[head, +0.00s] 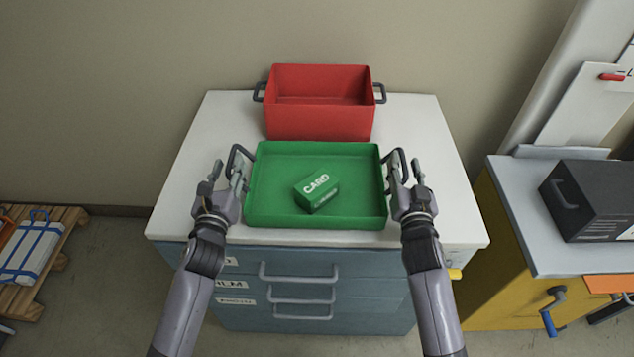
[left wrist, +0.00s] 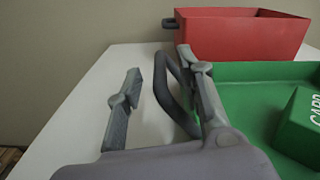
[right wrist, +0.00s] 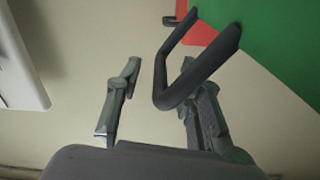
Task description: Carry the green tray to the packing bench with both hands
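The green tray (head: 262,210) sits on the white top of a drawer cabinet, with a green box marked CARD (head: 317,190) lying inside it. It has a dark loop handle on its left side (head: 238,160) and another on its right side (head: 396,162). My left gripper (head: 227,172) is at the left handle; in the left wrist view its fingers (left wrist: 160,105) are spread with the handle (left wrist: 175,90) between them. My right gripper (head: 407,180) is at the right handle; in the right wrist view its open fingers (right wrist: 155,100) stand either side of the handle (right wrist: 185,80).
A red bin (head: 318,122) with side handles stands just behind the green tray. The white cabinet top (head: 190,215) is clear at both sides. At the right is a yellow-sided bench (head: 500,250) bearing a black case (head: 585,200). A wooden pallet (head: 55,250) lies on the floor at the left.

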